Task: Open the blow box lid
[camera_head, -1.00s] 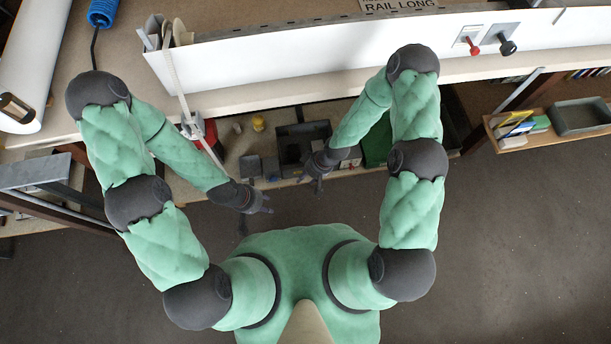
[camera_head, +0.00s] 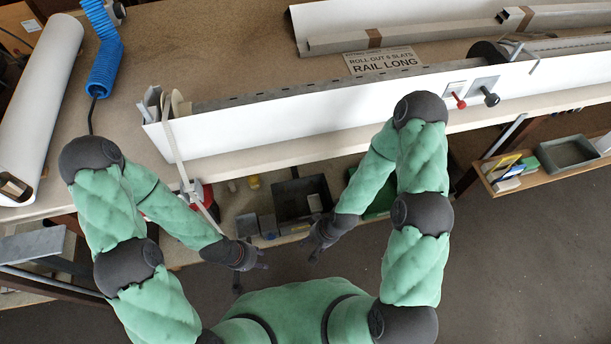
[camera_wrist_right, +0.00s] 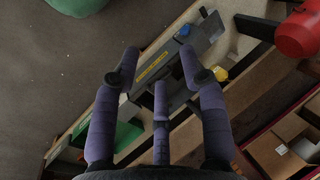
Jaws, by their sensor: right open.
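A long grey box (camera_wrist_right: 180,55) with a yellow label strip and a blue part lies on the lower shelf in the right wrist view. I cannot tell for sure that it is the blow box, nor make out its lid. My right gripper (camera_wrist_right: 155,75) has its fingers spread and empty, above the shelf edge and apart from the box as far as I can see. It also shows in the head view (camera_head: 315,254). My left gripper (camera_head: 255,272) hangs in front of the shelf, its fingers too small to read.
The bench carries a long white housing (camera_head: 300,113), a sign (camera_head: 383,60) and a blue coiled hose (camera_head: 104,65). Under it are a dark bin (camera_head: 282,188) and a red round object (camera_wrist_right: 298,32). A side shelf (camera_head: 500,184) stands right. The floor between is clear.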

